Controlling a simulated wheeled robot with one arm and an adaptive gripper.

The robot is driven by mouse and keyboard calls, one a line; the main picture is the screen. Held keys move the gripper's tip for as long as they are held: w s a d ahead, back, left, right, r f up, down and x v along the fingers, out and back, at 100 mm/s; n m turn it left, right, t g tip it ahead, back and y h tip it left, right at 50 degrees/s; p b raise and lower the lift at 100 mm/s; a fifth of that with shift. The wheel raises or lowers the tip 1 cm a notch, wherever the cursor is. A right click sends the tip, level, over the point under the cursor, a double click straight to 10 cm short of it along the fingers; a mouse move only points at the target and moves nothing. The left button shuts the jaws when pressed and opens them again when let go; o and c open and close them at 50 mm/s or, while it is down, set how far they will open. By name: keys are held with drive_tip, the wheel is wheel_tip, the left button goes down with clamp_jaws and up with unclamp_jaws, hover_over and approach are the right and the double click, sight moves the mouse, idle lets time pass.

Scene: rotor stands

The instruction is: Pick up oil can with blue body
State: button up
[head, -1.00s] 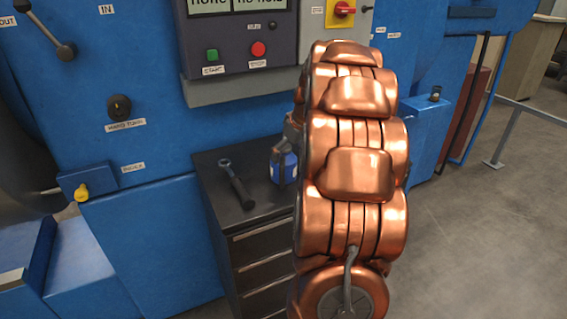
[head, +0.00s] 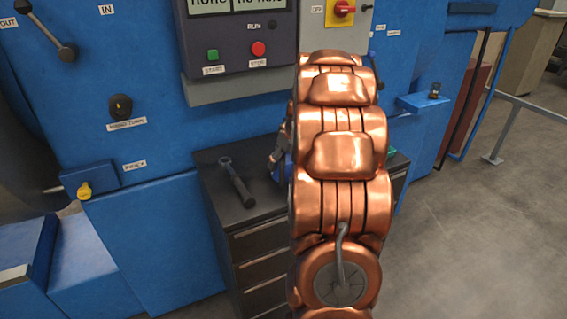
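The oil can with the blue body (head: 287,166) stands on top of the dark drawer cabinet. Only a narrow blue strip of it shows at the left edge of my copper-coloured arm, which hides the rest. Part of my gripper (head: 277,157) shows as dark grey finger links just left of the blue strip, at about the can's height. The other finger is hidden behind my arm. I cannot tell whether the gripper is open or shut, or whether it touches the can.
A dark-handled tool with a ring end (head: 238,184) lies on the dark drawer cabinet (head: 258,243), left of the can. A small green item (head: 391,152) shows at the cabinet's right. The blue machine (head: 150,243) and its control panel (head: 240,50) stand behind. Open floor lies right.

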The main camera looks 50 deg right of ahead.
drive_tip(key=c, duration=0.5)
drive_tip(key=shift+r, duration=0.1)
drive_tip(key=shift+r+b, duration=0.8)
drive_tip(key=shift+r, duration=0.75)
drive_tip(key=shift+s+r, duration=0.1)
drive_tip(key=shift+s, duration=0.1)
drive_tip(key=s+a+b, duration=0.2)
drive_tip(key=s, duration=0.5)
drive_tip(key=s+a+r+b, duration=0.1)
drive_tip(key=s+a+b, duration=0.1)
drive_tip(key=s, duration=0.5)
drive_tip(key=shift+s+a+r, duration=0.25)
drive_tip(key=shift+s+a, duration=0.1)
drive_tip(key=shift+a, duration=0.3)
drive_tip(key=o, duration=0.8)
drive_tip(key=c, duration=1.2)
